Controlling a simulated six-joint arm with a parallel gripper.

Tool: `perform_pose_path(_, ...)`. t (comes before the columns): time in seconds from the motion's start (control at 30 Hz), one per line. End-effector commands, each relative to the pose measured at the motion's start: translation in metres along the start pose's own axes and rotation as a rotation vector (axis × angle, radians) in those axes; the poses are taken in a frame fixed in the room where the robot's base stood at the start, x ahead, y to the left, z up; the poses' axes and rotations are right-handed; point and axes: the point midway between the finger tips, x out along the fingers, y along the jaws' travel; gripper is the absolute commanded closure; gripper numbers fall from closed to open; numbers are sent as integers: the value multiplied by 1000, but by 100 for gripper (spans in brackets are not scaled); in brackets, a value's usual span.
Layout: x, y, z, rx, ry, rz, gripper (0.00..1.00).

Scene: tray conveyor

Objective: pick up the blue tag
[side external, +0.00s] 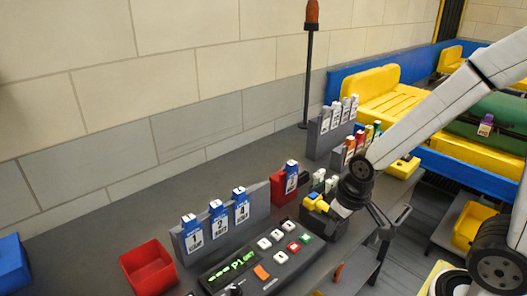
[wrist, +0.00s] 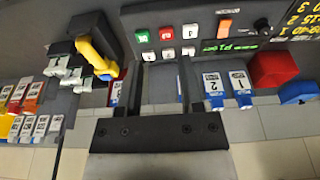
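Several blue-topped tags with white fronts are in the side view. Tags 1 (side external: 192,233), 2 (side external: 218,219) and 4 (side external: 241,207) stand in a grey rack (side external: 207,256). Another blue tag (side external: 291,178) stands at a red holder (side external: 279,188). In the wrist view, tags 2 (wrist: 213,90) and 1 (wrist: 240,88) show right of the fingers, one tag is mostly hidden behind the right finger, and the red holder's tag (wrist: 116,92) is left of them. My gripper (wrist: 162,62) is open, with nothing visible between its fingers.
A button panel (side external: 262,262) lies in front of the rack. A dark box with a yellow handle (side external: 317,202) stands near my gripper. A red bin (side external: 147,268) is at the left. Grey racks of other tags (side external: 326,138) stand at the back. A conveyor (side external: 497,123) is at the right.

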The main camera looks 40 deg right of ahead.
Motion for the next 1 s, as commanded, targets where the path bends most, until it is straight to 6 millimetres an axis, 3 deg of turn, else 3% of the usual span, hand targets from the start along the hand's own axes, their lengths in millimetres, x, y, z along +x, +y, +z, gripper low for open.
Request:
perform_pose_path(0.03, 0, 0, 0, 0, 0, 0, 33)
perform_pose_path(0.07, 0, 0, 0, 0, 0, 0, 24)
perform_pose_path(0.1, 0, 0, 0, 0, 0, 0, 21)
perform_pose_path(0.57, 0, 2, -10, 41, -3, 2, 21)
perform_pose_path(0.77, 1, 11, -44, 185, -15, 8, 21)
perform_pose_path(1.0, 4, 32, -103, 461, -38, 21, 21)
